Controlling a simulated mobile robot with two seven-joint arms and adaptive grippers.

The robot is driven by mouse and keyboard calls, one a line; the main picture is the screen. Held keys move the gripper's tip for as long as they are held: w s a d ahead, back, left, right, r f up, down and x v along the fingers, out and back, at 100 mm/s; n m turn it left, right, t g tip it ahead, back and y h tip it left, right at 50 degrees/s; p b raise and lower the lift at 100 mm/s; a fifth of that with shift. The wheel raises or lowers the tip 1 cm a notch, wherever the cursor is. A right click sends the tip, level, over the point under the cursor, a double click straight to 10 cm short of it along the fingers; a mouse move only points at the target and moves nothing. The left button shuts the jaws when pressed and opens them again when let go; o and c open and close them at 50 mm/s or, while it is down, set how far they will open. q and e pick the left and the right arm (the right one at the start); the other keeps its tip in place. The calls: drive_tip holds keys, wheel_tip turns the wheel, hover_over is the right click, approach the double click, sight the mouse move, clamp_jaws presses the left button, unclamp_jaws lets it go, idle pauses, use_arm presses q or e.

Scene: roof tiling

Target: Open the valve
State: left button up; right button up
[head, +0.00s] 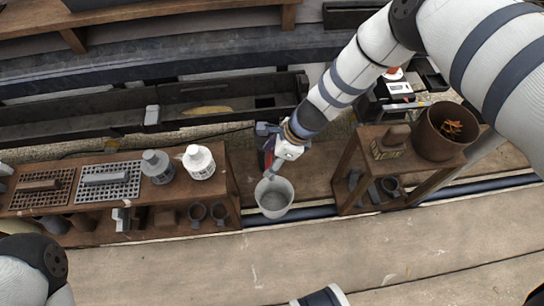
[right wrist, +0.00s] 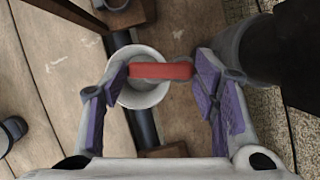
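The valve's red handle (right wrist: 160,71) lies crosswise in the right wrist view, with its pipe below. In the head view only a sliver of red (head: 268,160) shows beside my right gripper (head: 267,150). My right gripper (right wrist: 165,74) is open, with its purple-padded fingers at either end of the handle. Whether the pads touch it I cannot tell. A grey bucket (head: 274,198) stands under the valve; its pale rim also shows behind the handle in the right wrist view (right wrist: 145,99). My left gripper is not in view.
A wooden bench (head: 225,185) with grates, a grey can (head: 157,166) and a white can (head: 199,162) stands left. Another wooden stand (head: 352,160) with a brown pot (head: 440,140) stands right. A dark pipe (head: 318,212) runs behind the bucket. The plank floor in front is clear.

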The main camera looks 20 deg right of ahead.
drive_tip(key=shift+d+f+n+g+b, duration=0.1)
drive_tip(key=shift+f+n+g+b, duration=0.15)
drive_tip(key=shift+n+b, duration=0.2)
drive_tip(key=shift+d+n+g+b, duration=0.15)
drive_tip(key=shift+n+g+b, duration=0.15)
drive_tip(key=shift+n, duration=0.35)
drive_tip(key=shift+d+r+n, duration=0.1)
drive_tip(key=shift+r+n, duration=0.1)
drive_tip(key=shift+n, duration=0.2)
drive_tip(key=o, duration=1.2)
drive_tip(key=shift+c, duration=0.2)
drive_tip(key=shift+r, duration=0.1)
